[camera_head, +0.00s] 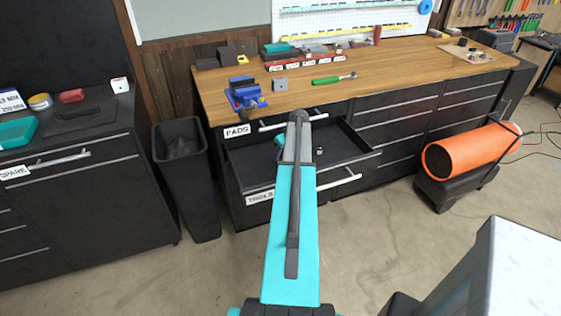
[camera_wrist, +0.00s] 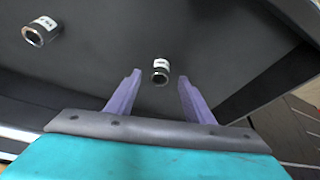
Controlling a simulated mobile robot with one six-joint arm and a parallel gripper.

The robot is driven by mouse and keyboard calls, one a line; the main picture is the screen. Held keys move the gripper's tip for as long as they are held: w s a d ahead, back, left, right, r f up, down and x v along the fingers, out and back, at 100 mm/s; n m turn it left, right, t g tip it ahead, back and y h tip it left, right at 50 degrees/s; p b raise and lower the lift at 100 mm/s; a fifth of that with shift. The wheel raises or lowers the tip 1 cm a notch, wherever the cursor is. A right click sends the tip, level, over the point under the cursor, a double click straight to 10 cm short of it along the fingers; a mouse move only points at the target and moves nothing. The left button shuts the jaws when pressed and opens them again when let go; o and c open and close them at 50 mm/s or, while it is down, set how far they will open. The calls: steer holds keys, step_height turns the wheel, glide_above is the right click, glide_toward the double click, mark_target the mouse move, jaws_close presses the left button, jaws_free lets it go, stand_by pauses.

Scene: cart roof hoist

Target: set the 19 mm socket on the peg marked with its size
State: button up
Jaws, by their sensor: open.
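My gripper (camera_wrist: 160,80) is open in the wrist view, its two purple fingers pointing into a dark open drawer (camera_head: 340,145). A short metal socket (camera_wrist: 160,73) with a white label lies just ahead, between the lines of the fingers; I cannot see contact. A second, larger-looking socket (camera_wrist: 41,32) with a white label lies on the drawer floor to the upper left. Neither label is readable, so I cannot tell which is 19 mm. In the head view my arm hides most of the gripper. A wooden board with small dark parts (camera_head: 466,52) sits on the bench; no size marks are legible.
A black bin (camera_head: 186,180) stands left of the drawers. An orange cylinder (camera_head: 470,158) lies on a dark base at right.

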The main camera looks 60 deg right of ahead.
mark_target(280, 158)
steer(key=shift+f, duration=0.15)
steer(key=shift+p+x, duration=1.1)
steer(key=shift+x, duration=0.2)
steer(key=shift+p+x, duration=0.3)
steer(key=shift+x, duration=0.85)
steer(key=shift+w, duration=0.1)
steer(key=c, duration=1.2)
steer(key=shift+o, duration=0.2)
steer(key=shift+r+b, duration=1.7)
steer(key=shift+r, duration=3.35)
steer(key=shift+w, duration=0.1)
